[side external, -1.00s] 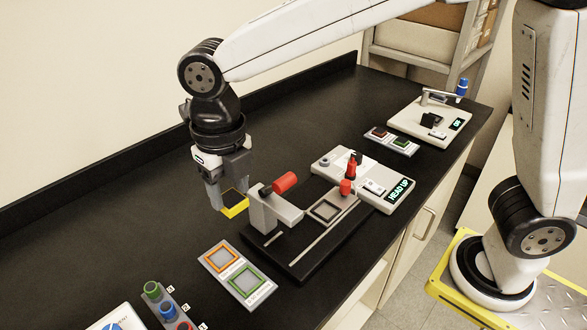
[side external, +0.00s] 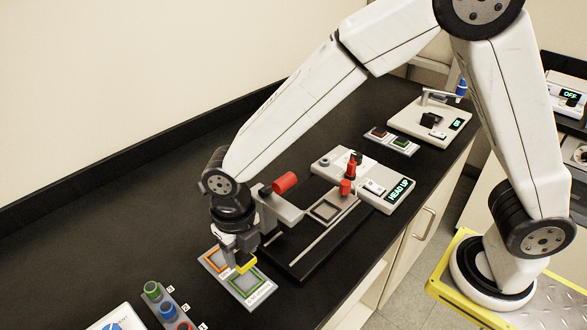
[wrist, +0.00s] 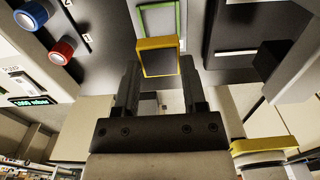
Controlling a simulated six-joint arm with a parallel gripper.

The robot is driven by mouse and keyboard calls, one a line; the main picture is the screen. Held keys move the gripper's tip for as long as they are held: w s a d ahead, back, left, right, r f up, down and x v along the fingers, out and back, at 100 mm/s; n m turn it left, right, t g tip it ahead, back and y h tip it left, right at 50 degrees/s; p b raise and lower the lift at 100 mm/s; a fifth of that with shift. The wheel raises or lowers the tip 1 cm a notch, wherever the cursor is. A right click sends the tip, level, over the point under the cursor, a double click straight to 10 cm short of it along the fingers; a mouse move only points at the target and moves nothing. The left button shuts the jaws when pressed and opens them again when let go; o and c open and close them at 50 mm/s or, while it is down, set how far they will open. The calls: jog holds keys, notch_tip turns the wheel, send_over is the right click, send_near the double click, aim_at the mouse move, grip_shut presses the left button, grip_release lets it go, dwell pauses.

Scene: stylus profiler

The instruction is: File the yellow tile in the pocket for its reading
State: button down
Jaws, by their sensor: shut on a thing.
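The yellow tile (side external: 247,266), with a yellow rim and a dark face, is held between the fingers of my gripper (side external: 240,258). In the wrist view the tile (wrist: 158,57) sits at the fingertips, in front of the green-framed pocket. The pocket plate (side external: 262,297) lies below my gripper. It has an orange pocket (side external: 211,259) at its far end and a green pocket (side external: 258,284) nearer. In the side view the tile overlaps the green pocket's far edge. Its exact height above the plate is unclear. My gripper hides part of the orange pocket.
The profiler, reading HEAD UP (side external: 399,190), stands right of the plate; its arm with a red cylinder (side external: 285,182) is close beside my wrist. Numbered coloured knobs (side external: 167,310) stand at left front. A small plate with red and green pads (side external: 391,142) lies farther back.

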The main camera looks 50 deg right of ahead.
aim_at(242, 258)
jog(key=shift+f, duration=0.15)
jog(key=shift+f, duration=2.3)
jog(key=shift+f, duration=0.8)
jog(key=shift+c, duration=0.3)
grip_release()
jog(key=shift+c, duration=0.4)
jog(key=shift+r, duration=0.15)
jog(key=shift+r, duration=3.35)
